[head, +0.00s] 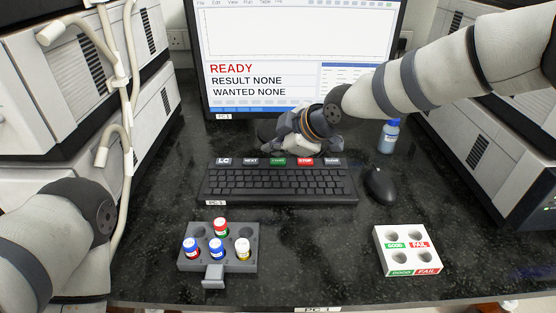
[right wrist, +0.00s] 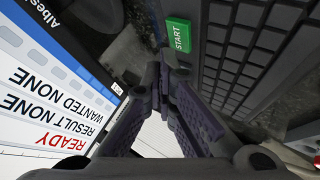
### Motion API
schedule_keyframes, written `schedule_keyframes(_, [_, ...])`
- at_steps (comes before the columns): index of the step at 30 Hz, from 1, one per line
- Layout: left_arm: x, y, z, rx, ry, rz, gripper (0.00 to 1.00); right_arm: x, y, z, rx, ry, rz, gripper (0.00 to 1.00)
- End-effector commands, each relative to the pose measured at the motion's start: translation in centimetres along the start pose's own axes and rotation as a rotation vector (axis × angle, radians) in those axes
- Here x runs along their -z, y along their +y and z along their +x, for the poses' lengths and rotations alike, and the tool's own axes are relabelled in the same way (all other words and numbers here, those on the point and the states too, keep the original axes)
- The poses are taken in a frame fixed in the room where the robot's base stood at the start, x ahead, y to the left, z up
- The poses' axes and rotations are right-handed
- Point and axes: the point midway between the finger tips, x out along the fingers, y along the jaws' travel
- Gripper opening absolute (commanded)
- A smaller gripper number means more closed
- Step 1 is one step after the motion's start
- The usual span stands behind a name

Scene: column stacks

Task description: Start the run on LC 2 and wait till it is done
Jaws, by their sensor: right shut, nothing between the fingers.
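The PC 1 monitor (head: 290,60) reads READY in red, RESULT NONE and WANTED NONE; the same lines show sideways in the right wrist view (right wrist: 60,95). The PC 1 keyboard (head: 280,182) has a row of keys on its back edge: LC (head: 223,161), NEXT (head: 251,161), green START (head: 278,161), red STOP (head: 305,161) and one more. My right gripper (head: 275,140) is shut and empty, between monitor and keyboard, behind START. In the right wrist view its fingertips (right wrist: 163,78) are near the START key (right wrist: 178,36); I cannot tell any contact. My left gripper is out of view.
A grey rack (head: 190,262) holds several capped vials at the front. A white GOOD/FAIL block (head: 407,250) stands front right. A mouse (head: 381,184) and a blue-white bottle (head: 388,137) are right of the keyboard. Instrument stacks flank the dark bench.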

Motion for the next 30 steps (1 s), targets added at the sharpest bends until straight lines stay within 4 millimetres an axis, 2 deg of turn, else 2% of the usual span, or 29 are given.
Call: schedule_keyframes(30, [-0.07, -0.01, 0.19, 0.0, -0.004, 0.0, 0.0, -0.47, -0.46, 0.64, 0.0, 0.0, 0.0, 0.0])
